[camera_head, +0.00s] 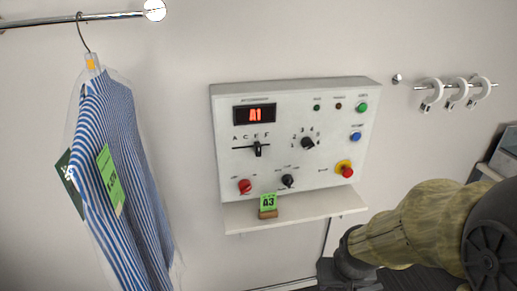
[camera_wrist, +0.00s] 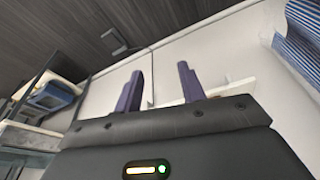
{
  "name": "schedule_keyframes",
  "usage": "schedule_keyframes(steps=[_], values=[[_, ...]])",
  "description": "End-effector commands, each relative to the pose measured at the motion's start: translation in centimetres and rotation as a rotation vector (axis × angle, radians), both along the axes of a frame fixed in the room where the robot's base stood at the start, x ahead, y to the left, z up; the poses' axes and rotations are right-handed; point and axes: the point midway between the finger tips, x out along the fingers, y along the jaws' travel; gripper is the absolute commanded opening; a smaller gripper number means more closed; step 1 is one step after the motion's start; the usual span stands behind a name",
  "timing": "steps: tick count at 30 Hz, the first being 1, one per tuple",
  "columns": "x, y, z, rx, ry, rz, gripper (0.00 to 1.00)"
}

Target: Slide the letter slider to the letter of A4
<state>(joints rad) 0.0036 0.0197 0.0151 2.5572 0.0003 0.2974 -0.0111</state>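The control panel (camera_head: 296,138) is a white box on the wall. Its letter slider (camera_head: 258,149) is a black knob on a horizontal slot, under the third letter of a row that seems to read A, C, E, F. The red display (camera_head: 255,114) reads A1. A green tag reading A3 (camera_head: 268,202) stands on the shelf below. A green tag (camera_head: 109,177) on the bagged striped shirt (camera_head: 125,150) is too small to read surely. My gripper (camera_wrist: 162,80) is open and empty in the wrist view, apart from the panel; my arm is low right in the head view.
The panel also has a number dial (camera_head: 307,143), a lower black knob (camera_head: 288,181), a red knob (camera_head: 245,186) and a red emergency button (camera_head: 347,171). The white shelf (camera_head: 310,207) juts out below. White rings (camera_head: 457,90) hang on a rail at right.

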Motion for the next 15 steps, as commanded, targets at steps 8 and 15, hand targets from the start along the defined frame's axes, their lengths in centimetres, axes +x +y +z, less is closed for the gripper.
schedule_keyframes(steps=[8, 15], values=[[7.1, 3.4, 0.9, 0.009, -0.245, 0.15, 0.4], [13.3, 8.3, 2.7, 0.057, -0.54, 0.28, 0.4]])
